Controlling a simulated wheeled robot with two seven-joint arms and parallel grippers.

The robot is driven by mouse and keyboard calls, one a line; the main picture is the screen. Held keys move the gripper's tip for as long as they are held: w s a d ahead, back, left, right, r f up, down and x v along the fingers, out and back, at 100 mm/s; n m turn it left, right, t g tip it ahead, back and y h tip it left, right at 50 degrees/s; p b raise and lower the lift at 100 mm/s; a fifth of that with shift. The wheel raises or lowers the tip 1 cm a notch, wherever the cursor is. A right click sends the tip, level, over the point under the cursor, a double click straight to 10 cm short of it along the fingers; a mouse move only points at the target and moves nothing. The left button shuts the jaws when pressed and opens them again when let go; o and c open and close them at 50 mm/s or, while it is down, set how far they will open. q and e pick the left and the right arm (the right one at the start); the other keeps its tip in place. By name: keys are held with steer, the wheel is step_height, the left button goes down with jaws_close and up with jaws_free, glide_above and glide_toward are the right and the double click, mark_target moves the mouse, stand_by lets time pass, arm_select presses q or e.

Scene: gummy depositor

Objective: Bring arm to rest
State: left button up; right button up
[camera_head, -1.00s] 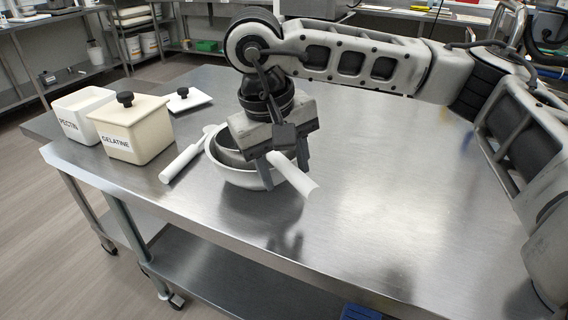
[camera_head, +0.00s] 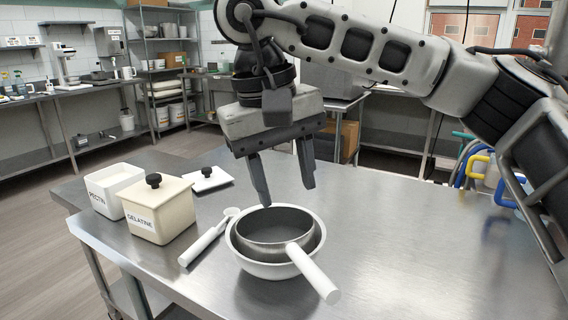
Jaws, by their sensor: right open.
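My right gripper (camera_head: 284,188) is open and empty, its two fingers pointing down above the far side of a white bowl. Its arm comes in from the right. The white bowl (camera_head: 236,245) stands on the steel table (camera_head: 410,240). A grey metal pan (camera_head: 262,236) sits inside the bowl, and its white handle (camera_head: 314,273) sticks out over the rim toward the front right. The fingers look apart from the pan and bowl. My left gripper is not in view.
A cream GELATINE container (camera_head: 160,212) with a black-knobbed lid and an open white PECTIN container (camera_head: 108,190) stand at left. A loose white lid (camera_head: 208,181) lies behind. A white-handled utensil (camera_head: 205,240) lies left of the bowl. The table's right side is clear.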

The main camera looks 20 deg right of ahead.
steer(key=shift+a+r, duration=0.1)
steer(key=shift+r, duration=0.15)
stand_by(0.3)
